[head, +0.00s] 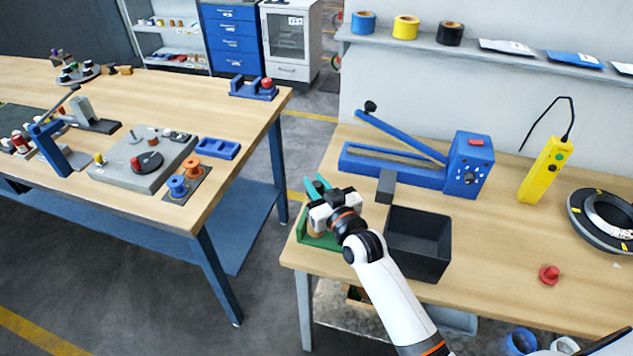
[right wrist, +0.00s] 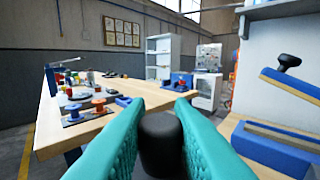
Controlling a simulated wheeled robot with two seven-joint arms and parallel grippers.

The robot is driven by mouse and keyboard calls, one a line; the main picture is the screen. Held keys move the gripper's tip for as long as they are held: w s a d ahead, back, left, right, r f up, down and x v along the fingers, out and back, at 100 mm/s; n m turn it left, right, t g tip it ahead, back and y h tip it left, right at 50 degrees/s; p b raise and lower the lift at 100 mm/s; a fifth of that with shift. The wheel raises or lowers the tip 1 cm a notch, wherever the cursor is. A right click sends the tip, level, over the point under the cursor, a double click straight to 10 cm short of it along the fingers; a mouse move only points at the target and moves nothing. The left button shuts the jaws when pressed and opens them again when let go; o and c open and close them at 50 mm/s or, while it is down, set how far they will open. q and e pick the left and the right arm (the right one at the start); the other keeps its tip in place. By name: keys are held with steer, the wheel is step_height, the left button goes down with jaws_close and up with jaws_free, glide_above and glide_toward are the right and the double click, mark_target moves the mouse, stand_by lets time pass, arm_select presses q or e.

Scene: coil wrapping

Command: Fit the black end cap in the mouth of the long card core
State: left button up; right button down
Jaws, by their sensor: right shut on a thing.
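My right gripper (head: 317,184) is over the front left of the right-hand bench, its teal fingers shut on the black end cap. In the right wrist view the cap (right wrist: 161,143) is a dark, round-topped cylinder between both fingers (right wrist: 160,130). Below the gripper is a green holder (head: 318,241) at the bench's left edge. A tan piece (head: 316,231) shows in the holder; it looks like part of the card core, but my gripper and arm hide most of it. I cannot see its mouth. My left gripper is not in view.
A black open bin (head: 418,243) stands just right of the holder, with a grey block (head: 386,187) behind it. A blue lever sealer (head: 395,165), yellow device (head: 543,170), red knob (head: 549,273) and black ring (head: 603,218) lie farther right. The front right bench is mostly clear.

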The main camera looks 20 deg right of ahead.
steer(key=shift+f+b, duration=0.3)
steer(key=shift+f, duration=0.45)
steer(key=shift+p, duration=0.6)
stand_by(1.1)
steer(key=shift+f+b, duration=1)
steer(key=shift+f, duration=0.3)
steer(key=c, duration=1.2)
jaws_free()
